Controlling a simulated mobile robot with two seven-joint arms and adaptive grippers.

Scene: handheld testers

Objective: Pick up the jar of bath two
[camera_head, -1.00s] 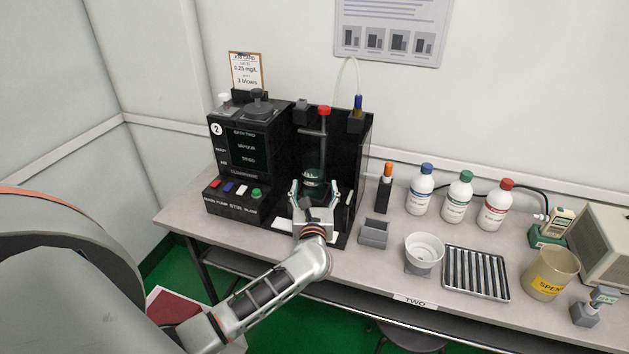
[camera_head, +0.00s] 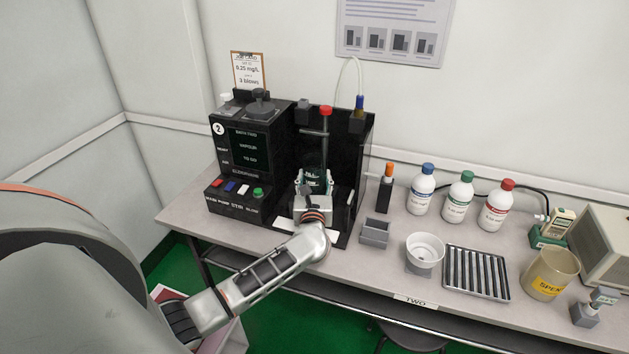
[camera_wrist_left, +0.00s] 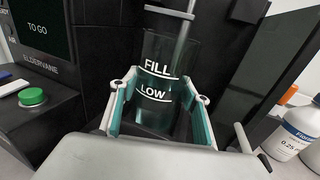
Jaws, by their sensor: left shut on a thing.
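The jar of bath two (camera_wrist_left: 166,85) is a clear vessel marked FILL and LOW, with teal liquid in it. In the head view the jar (camera_head: 315,177) stands upright in the bay of the black machine marked 2 (camera_head: 240,150), mostly hidden behind my left gripper (camera_head: 315,187). In the left wrist view my left gripper (camera_wrist_left: 160,105) has a finger on each side of the jar, shut on it around the LOW line. A thin rod reaches down into the jar from above. My right gripper is not in view.
Right of the machine are a small grey box (camera_head: 375,232), a black holder with an orange-topped item (camera_head: 386,190), several capped bottles (camera_head: 457,197), a white bowl (camera_head: 424,250), a ribbed tray (camera_head: 477,272) and a yellowish beaker (camera_head: 551,273). The bay's side walls flank my gripper closely.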

